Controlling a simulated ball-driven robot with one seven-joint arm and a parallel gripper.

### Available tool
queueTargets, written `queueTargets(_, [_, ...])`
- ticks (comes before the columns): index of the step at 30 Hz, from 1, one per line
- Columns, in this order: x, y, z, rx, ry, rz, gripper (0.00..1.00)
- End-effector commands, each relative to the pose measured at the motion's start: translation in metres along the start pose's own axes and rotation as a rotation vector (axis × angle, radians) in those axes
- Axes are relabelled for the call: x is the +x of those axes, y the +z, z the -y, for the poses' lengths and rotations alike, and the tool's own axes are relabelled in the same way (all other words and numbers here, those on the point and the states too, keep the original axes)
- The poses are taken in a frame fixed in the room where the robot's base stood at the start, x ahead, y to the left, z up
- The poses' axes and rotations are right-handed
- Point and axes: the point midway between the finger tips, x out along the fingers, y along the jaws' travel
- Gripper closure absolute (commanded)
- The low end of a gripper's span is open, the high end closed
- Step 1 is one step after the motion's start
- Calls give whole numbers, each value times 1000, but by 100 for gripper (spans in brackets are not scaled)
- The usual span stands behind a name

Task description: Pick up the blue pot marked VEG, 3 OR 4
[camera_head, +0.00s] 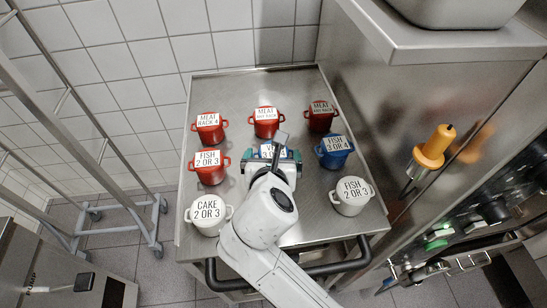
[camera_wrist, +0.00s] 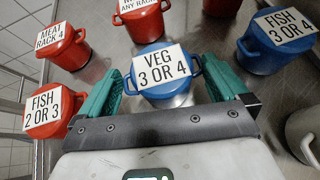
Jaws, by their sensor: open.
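The blue pot marked VEG, 3 OR 4 (camera_wrist: 161,87) stands upright on the metal table, centred ahead of my gripper in the wrist view. In the head view my arm hides most of it; part of its label (camera_head: 266,151) shows. My gripper (camera_wrist: 162,85) is open, its green fingers on the left and right sides of this pot, close to its handles. I cannot tell whether the fingers touch it. The gripper also shows in the head view (camera_head: 271,158). Another blue pot, marked FISH 3 OR 4 (camera_head: 333,153), stands to the right.
Red pots marked FISH 2 OR 3 (camera_head: 209,175) and MEAT RACK 4 (camera_head: 208,132) stand left, with other red MEAT pots behind, including one centre (camera_head: 265,128). White pots (camera_head: 350,205) and (camera_head: 208,230) stand nearer the front. A tiled wall (camera_head: 140,70) bounds the back.

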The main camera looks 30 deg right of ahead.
Motion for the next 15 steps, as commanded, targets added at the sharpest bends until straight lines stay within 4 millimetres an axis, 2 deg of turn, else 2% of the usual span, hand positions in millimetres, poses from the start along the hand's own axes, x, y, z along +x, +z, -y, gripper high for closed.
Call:
queueTargets(3, [18,7,2,1,-3,0,0])
queueTargets(7, [34,5,2,0,-3,-1,0])
queueTargets(15, [40,6,1,0,-1,0,0])
